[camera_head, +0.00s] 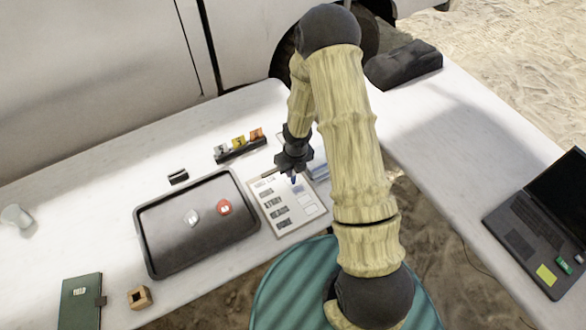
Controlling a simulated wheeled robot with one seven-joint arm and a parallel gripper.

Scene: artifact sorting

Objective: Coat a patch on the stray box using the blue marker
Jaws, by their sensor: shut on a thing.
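A white printed sheet or board (292,230) lies on the table right of the tray. It has a column of dark labels, one of which seems to read "STRAY" (272,201), and a column of boxes at its right. The stray box (305,199) appears to be the pale one in that label's row. My gripper (291,168) is over the top of the sheet, pointing down and shut on the blue marker (293,180). Only the marker's small blue end shows below the fingers. I cannot tell whether it touches the sheet.
A black tray (160,262) holds a pale piece (192,217) and a red piece (224,208). A dark rack (241,151) with coloured tabs stands behind. My arm hides the table at right.

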